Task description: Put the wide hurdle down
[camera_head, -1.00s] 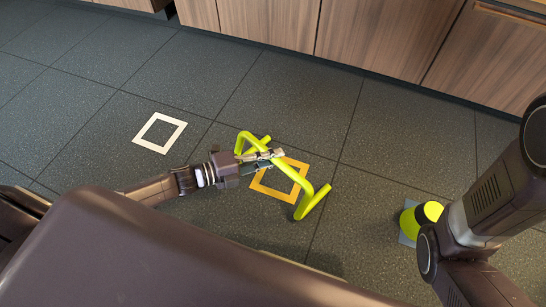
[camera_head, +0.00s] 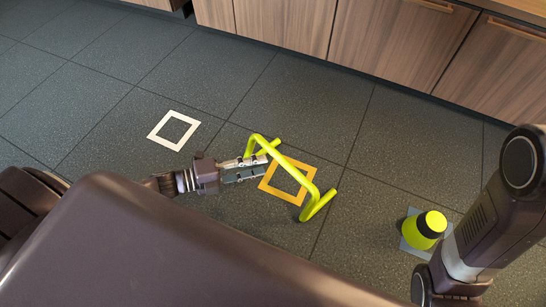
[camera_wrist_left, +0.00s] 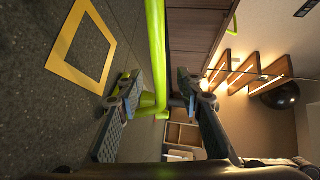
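The wide hurdle (camera_head: 292,167), a yellow-green tube frame, stands on the dark floor, its top bar running above an orange square outline (camera_head: 265,186). My left gripper (camera_head: 262,167) is beside the bar near its left end in the head view, with its two fingers parted. In the left wrist view, the hurdle bar (camera_wrist_left: 156,45) runs between the open fingers (camera_wrist_left: 160,92), with a gap on each side. The orange outline (camera_wrist_left: 62,62) lies left of it there. My right gripper is out of view.
A white square outline (camera_head: 160,128) lies on the floor to the left. A yellow-green object with a black band (camera_head: 431,222) stands on a grey-blue square (camera_head: 410,240) at right, near my right arm. Wooden cabinets (camera_head: 385,45) line the back.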

